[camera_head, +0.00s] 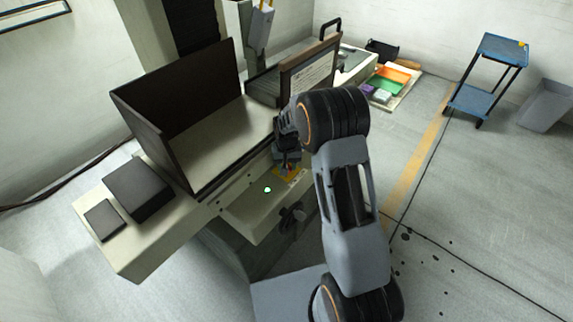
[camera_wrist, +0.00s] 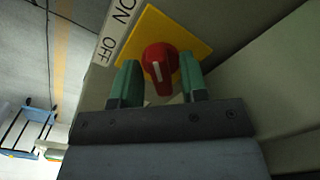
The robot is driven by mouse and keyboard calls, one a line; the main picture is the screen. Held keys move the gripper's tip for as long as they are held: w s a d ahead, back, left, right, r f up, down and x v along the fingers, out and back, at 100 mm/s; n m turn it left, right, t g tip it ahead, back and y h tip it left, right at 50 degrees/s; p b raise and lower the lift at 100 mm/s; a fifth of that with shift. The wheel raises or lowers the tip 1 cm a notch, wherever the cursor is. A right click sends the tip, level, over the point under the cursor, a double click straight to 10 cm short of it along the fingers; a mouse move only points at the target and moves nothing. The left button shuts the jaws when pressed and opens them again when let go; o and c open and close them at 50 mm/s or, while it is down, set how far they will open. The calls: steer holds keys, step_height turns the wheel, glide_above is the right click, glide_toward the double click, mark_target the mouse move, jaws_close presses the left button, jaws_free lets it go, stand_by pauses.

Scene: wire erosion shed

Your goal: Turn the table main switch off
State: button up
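The main switch is a red rotary knob (camera_wrist: 160,62) with a white line, on a yellow plate (camera_wrist: 196,42). The line runs almost straight up and down in the wrist view. A white label strip (camera_wrist: 116,30) beside the plate reads ON and OFF; I cannot tell which word the line points to. My gripper (camera_wrist: 160,78) has its two green fingers apart, one on each side of the knob. Narrow gaps seem to show at the fingertips. In the head view my gripper (camera_head: 287,161) is at the yellow plate (camera_head: 291,176) and mostly hides the knob.
A green lamp (camera_head: 267,189) glows on the machine front left of the switch, with a dark handle (camera_head: 292,217) below. A dark-framed panel (camera_head: 311,68) stands behind my arm. A blue trolley (camera_head: 487,77) and grey bin (camera_head: 546,105) stand far right. The right floor is mostly clear.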

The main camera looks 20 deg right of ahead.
jaws_close()
steer(key=shift+n, duration=0.3)
steer(key=n+b, duration=0.1)
steer(key=n, duration=0.2)
steer(key=shift+d+n, duration=0.1)
steer(key=shift+n, duration=0.3)
steer(key=n+b, duration=0.1)
steer(key=n, duration=0.3)
steer(key=shift+d+n, duration=0.1)
steer(key=shift+n, duration=0.2)
steer(key=n+b, duration=0.1)
steer(key=n, duration=0.3)
steer(key=shift+w, duration=0.15)
steer(key=shift+w+d+n, duration=0.1)
steer(key=shift+n, duration=2.3)
steer(key=shift+b, duration=0.3)
steer(key=shift+o, duration=0.6)
jaws_free()
